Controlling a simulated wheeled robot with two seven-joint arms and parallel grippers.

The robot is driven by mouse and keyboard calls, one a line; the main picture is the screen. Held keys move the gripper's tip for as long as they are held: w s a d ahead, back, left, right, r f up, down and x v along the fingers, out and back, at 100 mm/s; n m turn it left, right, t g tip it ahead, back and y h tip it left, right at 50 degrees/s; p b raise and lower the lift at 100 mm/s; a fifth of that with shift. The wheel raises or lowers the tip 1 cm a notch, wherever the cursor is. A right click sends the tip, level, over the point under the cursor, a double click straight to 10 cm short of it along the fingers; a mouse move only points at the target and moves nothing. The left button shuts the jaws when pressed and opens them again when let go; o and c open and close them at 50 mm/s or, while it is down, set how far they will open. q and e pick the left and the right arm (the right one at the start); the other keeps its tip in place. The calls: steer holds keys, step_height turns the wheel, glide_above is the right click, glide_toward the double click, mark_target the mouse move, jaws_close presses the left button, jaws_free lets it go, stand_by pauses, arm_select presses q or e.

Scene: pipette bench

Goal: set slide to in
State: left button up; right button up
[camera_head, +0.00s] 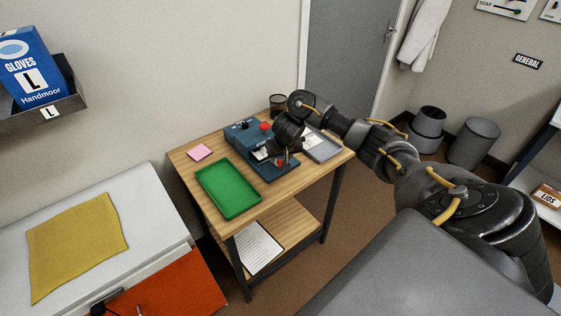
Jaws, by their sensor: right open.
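A blue device (244,133) with a red knob and a dark knob on top stands on the wooden table. My right gripper (281,163) hangs over the front right part of the device, pointing down, with its jaws open. A white patch and a small red part show close by the fingertips. The gripper and wrist hide much of the device's front, and I cannot make out the slide or its position. Whether the fingers touch anything is too small to tell.
A green tray (228,190) lies left of the device, and a grey tray (321,147) lies to its right. A pink pad (200,152) and a dark mesh cup (278,104) are also on the table. A white cabinet with a yellow cloth (77,246) stands at left.

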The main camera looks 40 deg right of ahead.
steer(key=shift+x, duration=0.95)
jaws_close()
